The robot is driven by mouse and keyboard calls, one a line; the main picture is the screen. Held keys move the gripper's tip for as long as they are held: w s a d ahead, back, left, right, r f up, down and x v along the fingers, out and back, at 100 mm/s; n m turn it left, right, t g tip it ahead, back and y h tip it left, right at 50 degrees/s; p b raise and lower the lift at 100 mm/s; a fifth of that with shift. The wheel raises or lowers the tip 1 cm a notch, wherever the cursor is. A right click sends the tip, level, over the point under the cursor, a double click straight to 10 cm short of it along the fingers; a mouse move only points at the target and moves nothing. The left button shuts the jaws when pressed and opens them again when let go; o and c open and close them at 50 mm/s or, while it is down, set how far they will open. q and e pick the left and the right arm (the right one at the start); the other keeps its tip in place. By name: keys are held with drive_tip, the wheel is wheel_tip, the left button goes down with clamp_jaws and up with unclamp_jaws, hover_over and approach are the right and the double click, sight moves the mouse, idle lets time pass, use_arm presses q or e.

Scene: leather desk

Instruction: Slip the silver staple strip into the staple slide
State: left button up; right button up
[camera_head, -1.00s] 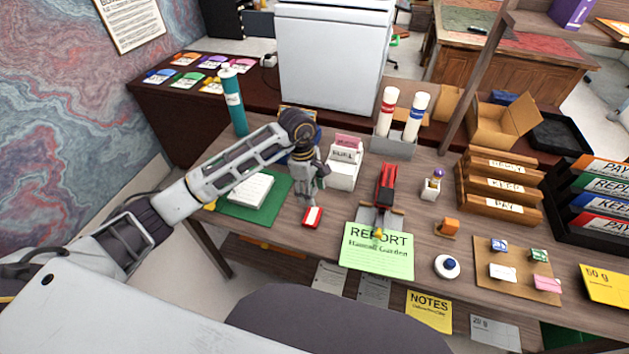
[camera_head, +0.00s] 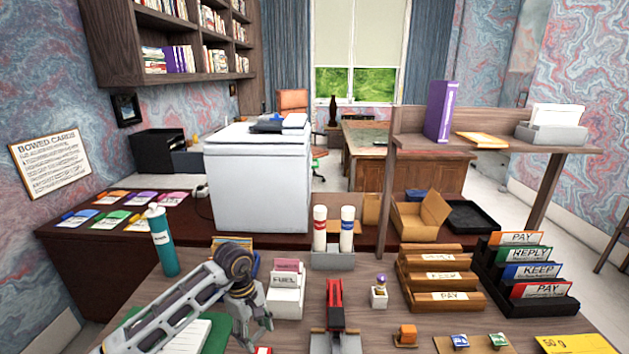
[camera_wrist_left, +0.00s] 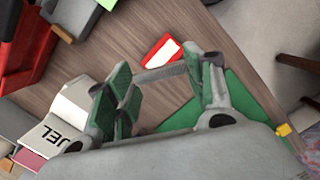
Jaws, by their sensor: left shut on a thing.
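My left gripper (camera_head: 262,328) is low over the desk, left of the stapler and close to the small red-and-white box. In the left wrist view its green-padded fingers (camera_wrist_left: 165,85) are closed on a thin grey bar, the silver staple strip (camera_wrist_left: 162,73), which lies across between them. The strip cannot be made out in the head view. The red stapler (camera_head: 334,298) stands right of the gripper with its red part raised. Its grey lower part, with the staple slide (camera_head: 335,340), is cut by the bottom edge. My right gripper is not in view.
The red-and-white box (camera_wrist_left: 162,50) lies just beyond the fingers. A white card box (camera_head: 286,296) stands between gripper and stapler. A green mat (camera_head: 215,335) with a notepad lies at left. A small bottle (camera_head: 379,294) and wooden racks (camera_head: 440,300) stand right of the stapler.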

use_arm(q)
drive_tip(key=m, duration=0.3)
drive_tip(key=shift+s+d, duration=0.15)
drive_tip(key=shift+d, duration=0.05)
drive_tip(key=shift+s+d+f+m+g+y, duration=0.1)
drive_tip(key=shift+s+m+g+y, duration=0.05)
drive_tip(key=shift+m, duration=0.4)
drive_tip(key=shift+s+d+f+m+g+y, duration=0.1)
drive_tip(key=shift+m+g+y, duration=0.05)
drive_tip(key=shift+m, duration=0.4)
drive_tip(key=s+a+f+m+y, duration=0.1)
drive_tip(key=s+a+f+m, duration=0.1)
drive_tip(key=a+m, duration=0.4)
drive_tip(key=shift+s+a+f, duration=0.3)
drive_tip(key=shift+a+f, duration=0.05)
drive_tip(key=shift+a, duration=0.15)
drive_tip(key=shift+d, duration=0.1)
